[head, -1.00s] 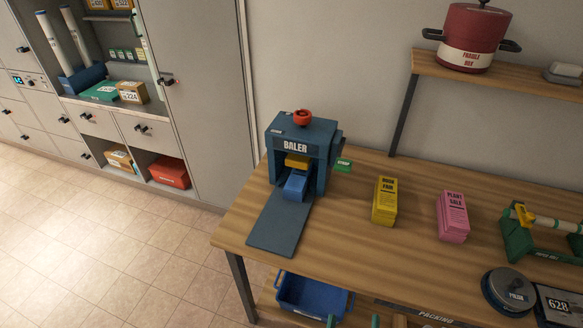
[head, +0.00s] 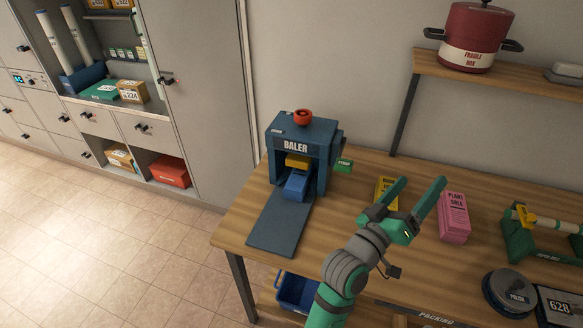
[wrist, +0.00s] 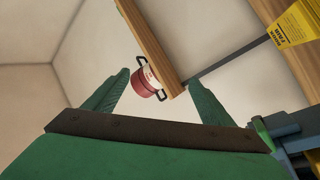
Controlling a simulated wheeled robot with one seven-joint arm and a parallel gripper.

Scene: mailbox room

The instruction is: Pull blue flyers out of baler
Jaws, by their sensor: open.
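The dark blue baler (head: 303,140) stands on the left end of the wooden table. A blue bundle of flyers (head: 296,186) sits in its front opening, under a yellow piece (head: 297,161). A flat dark blue ramp (head: 280,224) runs out in front of it. My gripper (head: 420,190) is open and empty, right of the baler, in front of the yellow flyer stack (head: 386,188) and partly hiding it. In the wrist view the open fingers (wrist: 160,95) frame the wall shelf and red pot; the baler's front opening is not seen there.
A pink flyer stack (head: 454,217) stands right of my gripper. A green roll holder (head: 535,235), a round dark puck (head: 508,290) and a number display (head: 556,303) are further right. A shelf (head: 500,75) bears a red pot (head: 474,38).

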